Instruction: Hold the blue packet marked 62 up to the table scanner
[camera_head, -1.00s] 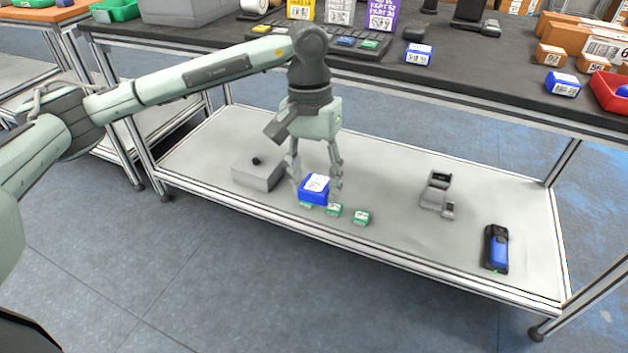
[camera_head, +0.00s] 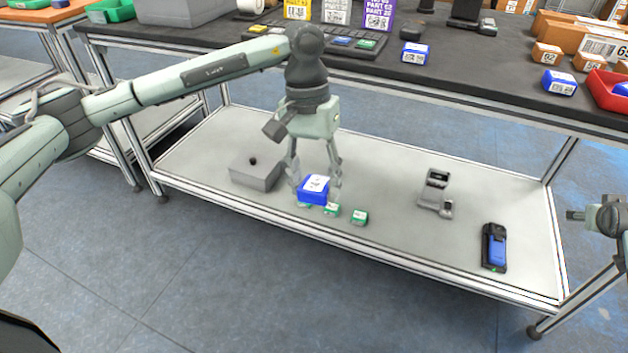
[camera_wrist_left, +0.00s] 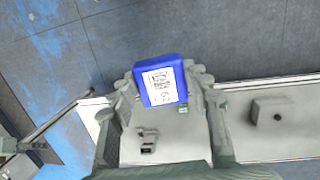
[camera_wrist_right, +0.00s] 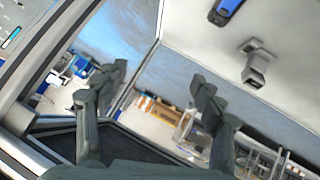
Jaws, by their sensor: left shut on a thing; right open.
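The blue packet (camera_head: 313,189) is held between the fingers of my left gripper (camera_head: 315,194), above the lower shelf. In the left wrist view the packet (camera_wrist_left: 160,82) shows its white label, with a code and a number that looks like 62, facing the camera. My right gripper (camera_head: 577,215) is at the right edge of the head view, apart from the packet; its fingers stand wide apart and empty in the right wrist view (camera_wrist_right: 148,98). A black stand-like device (camera_head: 467,20) on the table top is cut by the upper frame edge; I cannot tell whether it is the scanner.
On the lower shelf (camera_head: 380,240) are a grey box (camera_head: 256,175), small green packets (camera_head: 359,218), a grey device (camera_head: 435,192) and a blue-black handheld device (camera_head: 494,247). Above is the dark table top (camera_head: 490,75) with blue packets (camera_head: 415,53) and a red tray (camera_head: 603,90).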

